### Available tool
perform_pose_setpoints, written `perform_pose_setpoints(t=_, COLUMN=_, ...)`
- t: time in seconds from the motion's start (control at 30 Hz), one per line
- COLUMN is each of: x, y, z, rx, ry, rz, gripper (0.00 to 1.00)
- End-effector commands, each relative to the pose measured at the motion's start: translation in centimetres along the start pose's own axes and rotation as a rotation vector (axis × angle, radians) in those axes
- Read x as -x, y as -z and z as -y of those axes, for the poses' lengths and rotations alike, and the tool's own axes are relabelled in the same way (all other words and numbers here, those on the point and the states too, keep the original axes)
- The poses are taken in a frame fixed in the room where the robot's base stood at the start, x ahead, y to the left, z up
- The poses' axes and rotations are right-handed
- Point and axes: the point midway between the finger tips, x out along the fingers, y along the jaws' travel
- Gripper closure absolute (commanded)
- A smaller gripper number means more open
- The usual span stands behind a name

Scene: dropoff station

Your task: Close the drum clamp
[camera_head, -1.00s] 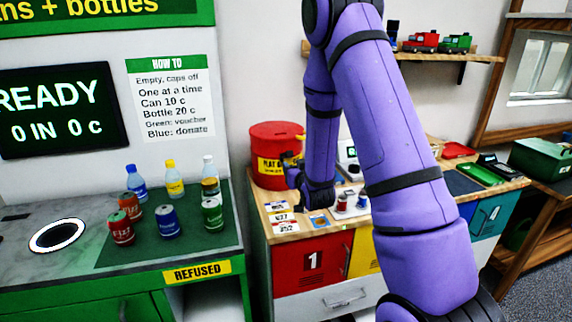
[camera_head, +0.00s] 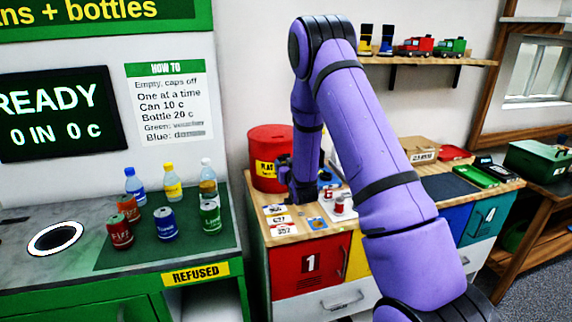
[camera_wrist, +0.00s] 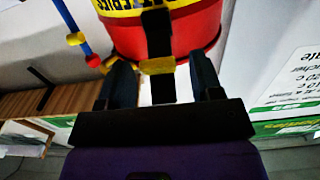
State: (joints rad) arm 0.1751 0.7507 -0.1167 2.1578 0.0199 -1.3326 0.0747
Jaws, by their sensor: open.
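The red drum (camera_head: 272,139) with a yellow label stands at the left end of the wooden counter. In the wrist view, the drum (camera_wrist: 206,30) fills the top centre. A black strap-like piece (camera_wrist: 159,35) runs down its side, with a yellow tab (camera_wrist: 157,66) across it. I cannot tell which part is the clamp's moving piece. My gripper (camera_wrist: 161,76) is open, its dark fingers on either side of the black piece, with gaps visible. In the head view, my gripper (camera_head: 284,167) is at the drum's right side, partly hidden by my arm.
A thin blue rod (camera_wrist: 69,18) with yellow and red parts stands left of the drum in the wrist view. Small cards (camera_head: 281,226) and a red spool-like item (camera_head: 339,206) lie on the counter in front. Cans and bottles stand on the left station (camera_head: 70,262).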

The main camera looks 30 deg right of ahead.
Motion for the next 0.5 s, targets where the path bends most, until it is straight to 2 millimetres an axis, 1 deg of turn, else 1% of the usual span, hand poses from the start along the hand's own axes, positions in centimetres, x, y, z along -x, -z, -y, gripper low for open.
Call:
perform_pose_setpoints(t=0.13, x=-0.88, y=0.02, z=-0.01, rx=0.0, ry=0.0, rz=0.0, gripper=0.4)
perform_pose_setpoints(t=0.43, x=-1.03, y=0.02, z=-0.01, rx=0.0, ry=0.0, rz=0.0, gripper=0.4)
perform_pose_setpoints(t=0.47, x=-1.03, y=0.02, z=-0.01, rx=0.0, ry=0.0, rz=0.0, gripper=0.47)
perform_pose_setpoints(t=0.5, x=-1.02, y=0.02, z=-0.01, rx=0.0, ry=0.0, rz=0.0, gripper=0.56)
